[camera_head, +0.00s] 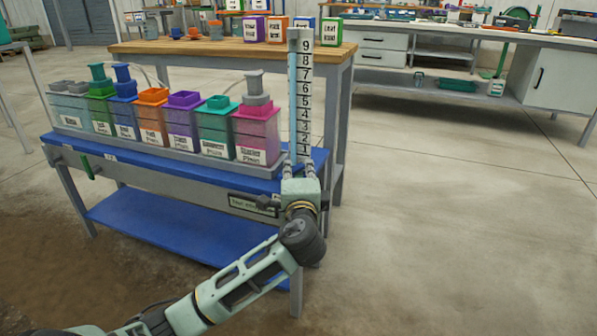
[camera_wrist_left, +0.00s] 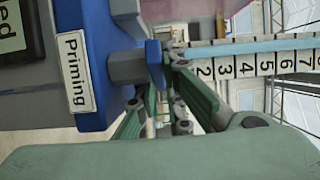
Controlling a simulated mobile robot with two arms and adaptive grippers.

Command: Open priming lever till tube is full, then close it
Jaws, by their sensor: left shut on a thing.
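The clear tube (camera_head: 292,95) stands upright beside a white scale (camera_head: 304,95) numbered 1 to 9 at the right end of the blue bench. Light blue shows along the tube to about the 8 or 9; the exact level is hard to tell. My left gripper (camera_head: 300,172) is at the tube's foot, shut on the priming lever. In the left wrist view, the lever's blue end (camera_wrist_left: 155,62) shows at the green fingers (camera_wrist_left: 160,97), beside a grey block (camera_wrist_left: 127,67) and the "Priming" label (camera_wrist_left: 73,72). The fingers partly hide the lever. My right gripper is out of view.
Several coloured, labelled containers (camera_head: 182,122) stand in a row on the blue bench (camera_head: 150,150), left of the tube. A green handle (camera_head: 86,167) sticks out at its left front. A wooden table (camera_head: 170,46) stands behind. The floor to the right is clear.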

